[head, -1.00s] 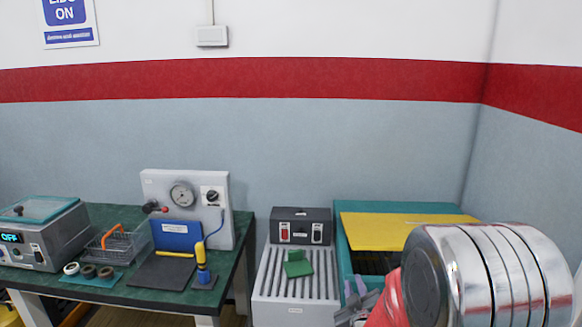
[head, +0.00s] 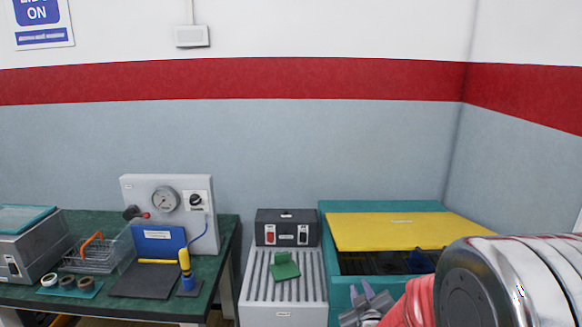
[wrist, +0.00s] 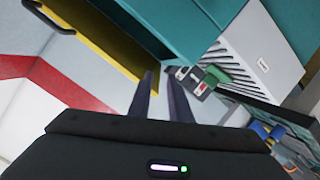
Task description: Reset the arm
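My gripper (head: 366,296) shows low in the head view, in front of the teal bin and beside my red and metal arm parts. In the wrist view, its two dark fingers (wrist: 160,84) stand apart with nothing held between them. My arm (head: 515,282) fills the lower right of the head view and hides part of the bin's right side.
The teal bin (head: 338,288) has a yellow lid (head: 400,231) partly covering it. Left of it stands a grey slatted unit (head: 257,290) with a green piece (head: 285,266) on top. A green bench (head: 220,232) at left holds a gauge panel (head: 140,190) and other equipment.

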